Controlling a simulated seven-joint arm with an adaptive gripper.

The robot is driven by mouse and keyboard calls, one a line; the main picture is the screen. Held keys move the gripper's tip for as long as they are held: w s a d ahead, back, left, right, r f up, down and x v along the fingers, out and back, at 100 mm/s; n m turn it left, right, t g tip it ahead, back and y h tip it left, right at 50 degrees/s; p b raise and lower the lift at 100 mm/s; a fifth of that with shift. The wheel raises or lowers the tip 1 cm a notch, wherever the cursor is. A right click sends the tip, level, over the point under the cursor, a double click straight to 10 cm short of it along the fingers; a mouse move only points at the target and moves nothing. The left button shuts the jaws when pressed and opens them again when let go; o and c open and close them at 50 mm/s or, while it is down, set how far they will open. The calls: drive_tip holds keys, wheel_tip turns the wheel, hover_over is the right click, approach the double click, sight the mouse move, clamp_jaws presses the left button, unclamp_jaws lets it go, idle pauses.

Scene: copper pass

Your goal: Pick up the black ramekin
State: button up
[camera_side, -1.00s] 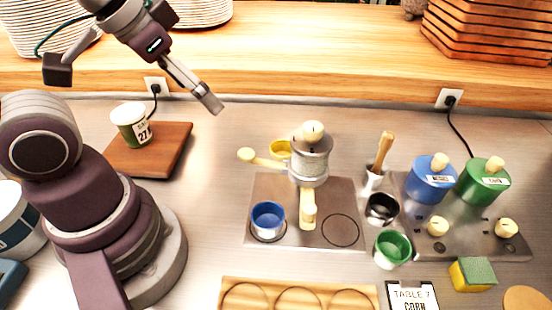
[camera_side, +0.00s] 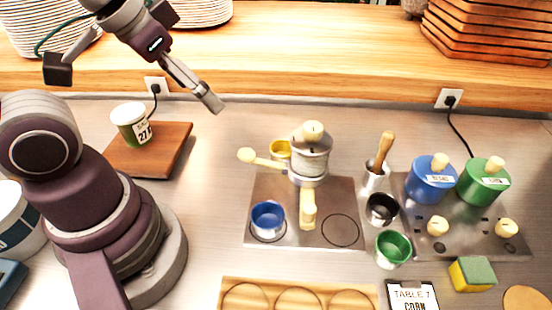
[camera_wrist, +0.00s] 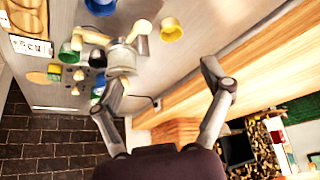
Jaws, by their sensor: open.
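The black ramekin (camera_side: 381,209) stands upright on the counter, right of the steel plate and just behind the green ramekin (camera_side: 392,248). Its dark inside faces up and looks empty. In the wrist view, it appears small and dark at the left (camera_wrist: 97,59), partly crowded by the pot and other items. My gripper (camera_side: 210,100) hangs in the air at the upper left, near the wooden shelf and far from the ramekin. In the wrist view, its two fingers (camera_wrist: 162,78) are spread wide with nothing between them.
A metal pot (camera_side: 310,160) with pale handles, a blue ramekin (camera_side: 268,220) and a yellow one (camera_side: 280,149) stand near the plate. A wooden-handled tool in a holder (camera_side: 372,178) is right behind the black ramekin.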

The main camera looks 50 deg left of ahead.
drive_tip(key=shift+w, duration=0.1)
drive_tip(key=shift+c, duration=0.2)
drive_tip(key=w+d, duration=0.2)
drive_tip(key=w, duration=0.1)
drive_tip(key=w+d+f+m, duration=0.1)
drive_tip(key=w+d, duration=0.2)
drive_tip(key=w, duration=0.1)
drive_tip(key=w+d+m+h, duration=0.1)
drive_tip(key=w+d, duration=0.2)
drive_tip(key=shift+w+f+g, duration=0.25)
drive_tip(key=shift+g, duration=0.15)
drive_tip(key=w+d+f+m, duration=0.2)
drive_tip(key=w+d+f, duration=0.25)
drive_tip(key=d, duration=0.25)
approach(384, 213)
drive_tip(key=shift+w+f+m+g+h, duration=0.3)
drive_tip(key=shift+w+f+g, duration=0.15)
drive_tip(key=shift+f, duration=0.1)
drive_tip(key=x, duration=0.5)
drive_tip(key=shift+w+a+f, duration=0.1)
drive_tip(key=shift+w+f, duration=0.15)
drive_tip(key=shift+f, duration=0.1)
